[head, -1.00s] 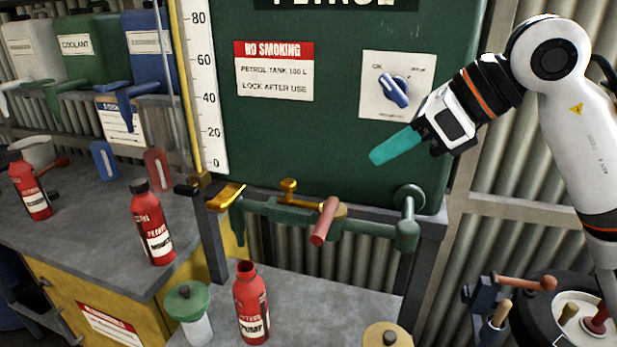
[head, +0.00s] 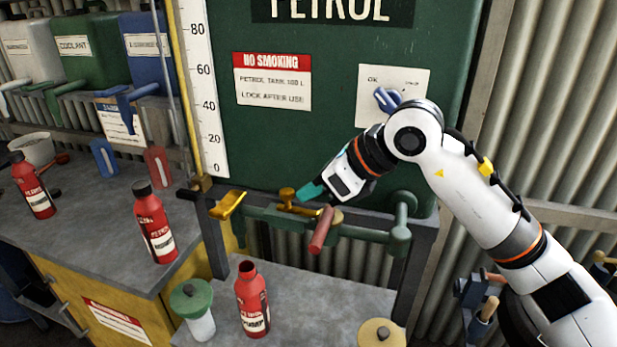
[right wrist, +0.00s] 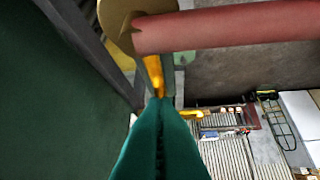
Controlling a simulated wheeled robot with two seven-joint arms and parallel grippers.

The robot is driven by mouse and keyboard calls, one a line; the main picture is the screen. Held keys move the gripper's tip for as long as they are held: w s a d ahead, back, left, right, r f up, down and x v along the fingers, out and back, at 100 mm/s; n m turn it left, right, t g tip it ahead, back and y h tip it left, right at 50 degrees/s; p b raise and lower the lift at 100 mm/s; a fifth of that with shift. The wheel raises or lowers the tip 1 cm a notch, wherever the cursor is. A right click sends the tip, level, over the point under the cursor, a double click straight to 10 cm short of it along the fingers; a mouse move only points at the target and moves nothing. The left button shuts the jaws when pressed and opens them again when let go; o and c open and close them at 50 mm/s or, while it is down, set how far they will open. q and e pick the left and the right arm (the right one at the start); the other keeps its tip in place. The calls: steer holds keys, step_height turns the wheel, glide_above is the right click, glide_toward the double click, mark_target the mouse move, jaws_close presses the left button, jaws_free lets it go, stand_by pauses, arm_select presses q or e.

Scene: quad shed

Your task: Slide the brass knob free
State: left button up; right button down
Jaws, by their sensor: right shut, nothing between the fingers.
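The brass knob (head: 287,194) stands on top of the green pipe (head: 270,214) below the petrol tank, left of the red handle (head: 322,230). My right gripper (head: 303,194) is shut and empty, with its teal fingertips at or very close to the knob's right side. I cannot tell whether they touch. In the right wrist view the closed teal fingers (right wrist: 160,135) point at a brass part (right wrist: 153,75), beside the red handle (right wrist: 230,32) and a round brass disc (right wrist: 120,22). My left gripper is not in view.
An open red bottle (head: 252,300) and a green-lidded jar (head: 195,310) stand below on the grey bench.

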mark_target(285, 192)
steer(key=shift+w+a, duration=0.15)
steer(key=shift+a, duration=0.15)
steer(key=shift+w+a+f+b, duration=0.15)
steer(key=shift+a+b, duration=0.2)
steer(key=shift+a, duration=0.2)
steer(key=shift+w+a+b, duration=0.15)
steer(key=shift+a+b, duration=0.15)
steer(key=shift+a, duration=0.25)
steer(key=shift+w+a, duration=0.15)
steer(key=shift+a, duration=0.15)
steer(key=shift+d, duration=0.1)
